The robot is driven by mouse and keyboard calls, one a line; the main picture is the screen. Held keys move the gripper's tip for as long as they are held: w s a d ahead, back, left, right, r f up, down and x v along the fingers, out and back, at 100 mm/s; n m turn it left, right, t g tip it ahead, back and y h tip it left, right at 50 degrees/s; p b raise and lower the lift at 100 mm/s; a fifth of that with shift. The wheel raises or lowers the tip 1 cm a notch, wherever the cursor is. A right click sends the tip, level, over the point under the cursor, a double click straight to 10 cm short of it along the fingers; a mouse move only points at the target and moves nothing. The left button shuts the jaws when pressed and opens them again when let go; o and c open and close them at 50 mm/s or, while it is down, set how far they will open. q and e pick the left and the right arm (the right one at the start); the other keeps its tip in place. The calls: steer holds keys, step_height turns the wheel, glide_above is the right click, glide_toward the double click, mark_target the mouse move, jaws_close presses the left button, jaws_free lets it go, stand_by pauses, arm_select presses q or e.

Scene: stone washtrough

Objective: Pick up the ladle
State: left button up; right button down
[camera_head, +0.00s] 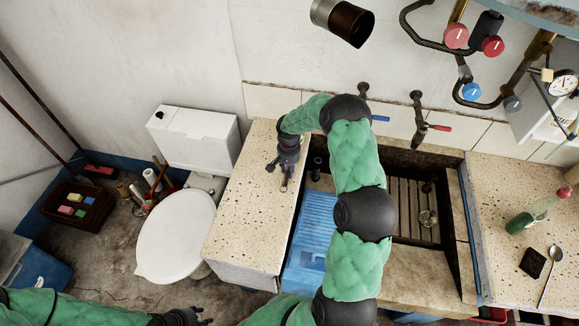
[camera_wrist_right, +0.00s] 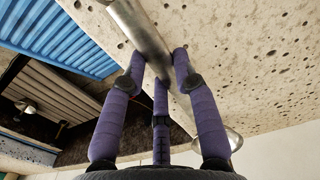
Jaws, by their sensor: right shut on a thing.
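The ladle (camera_wrist_right: 146,35) is a long, shiny metal piece between the purple-padded fingers of my right gripper (camera_wrist_right: 166,72) in the wrist view. It lies close over the speckled stone counter, and a rounded end (camera_wrist_right: 234,140) shows at lower right. My right gripper is shut on it. In the head view my right gripper (camera_head: 284,180) points down over the stone counter left of the basin, and hides most of the ladle. My left gripper (camera_head: 190,317) is at the bottom edge, far from it and partly cut off; its opening is unclear.
A blue ribbed board (camera_head: 310,235) and dark slats (camera_head: 403,205) lie in the trough right of the counter. The right counter holds a green bottle (camera_head: 526,217), a spoon (camera_head: 551,275) and a dark square (camera_head: 532,263). Taps (camera_head: 419,125) stick out behind. A toilet (camera_head: 176,236) stands left.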

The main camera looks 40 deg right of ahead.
step_height(320, 180, up, 2)
steer(key=shift+w+r, duration=0.1)
steer(key=shift+r, duration=0.15)
steer(key=s+a+r+p, duration=0.2)
steer(key=s+a+r, duration=0.5)
steer(key=s+r, duration=0.3)
steer(key=shift+s+a, duration=0.35)
steer(key=shift+s, duration=0.6)
